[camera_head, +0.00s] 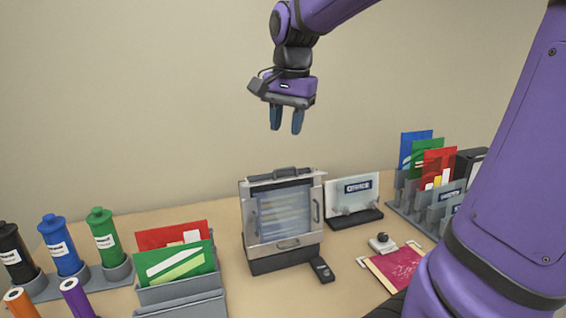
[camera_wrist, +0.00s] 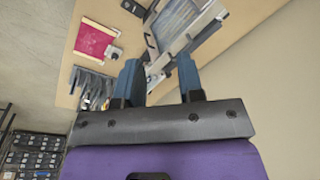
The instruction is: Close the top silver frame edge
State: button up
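The laminator (camera_head: 283,222) stands upright on the table, with a silver frame around a clear front panel. Its top silver frame edge (camera_head: 282,181) runs below a dark handle; in this view I cannot tell how far it stands open. The silver frame also shows in the wrist view (camera_wrist: 205,24), near the top. My gripper (camera_head: 286,130) hangs in the air above the laminator, pointing down and apart from it. Its two blue-grey fingers are spread with a gap between them, and nothing is held. The fingers also show in the wrist view (camera_wrist: 160,78).
A sign stand (camera_head: 352,198) is right of the laminator, and a folder rack (camera_head: 182,285) is left. Bottles (camera_head: 105,240) stand far left. A small dark device (camera_head: 322,270) and a red booklet (camera_head: 398,268) lie in front. The air around my gripper is clear.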

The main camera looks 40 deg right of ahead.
jog(key=w+d+f+m+g, duration=0.2)
jog(key=w+d+m, duration=0.2)
jog(key=w+m, duration=0.15)
jog(key=w+d+f+m+g, duration=0.1)
jog(key=w+d+f+m, duration=0.1)
jog(key=w+d+m, duration=0.35)
jog(key=shift+n+y, duration=0.3)
jog(key=shift+n, duration=0.4)
jog(key=f, duration=0.3)
jog(key=a+f, duration=0.1)
jog(key=f, duration=0.3)
jog(key=a+f, duration=0.1)
jog(key=f, duration=0.2)
jog(key=shift+w+f, duration=0.15)
jog(key=shift+f, duration=0.05)
jog(key=shift+c, duration=0.5)
grip_shut()
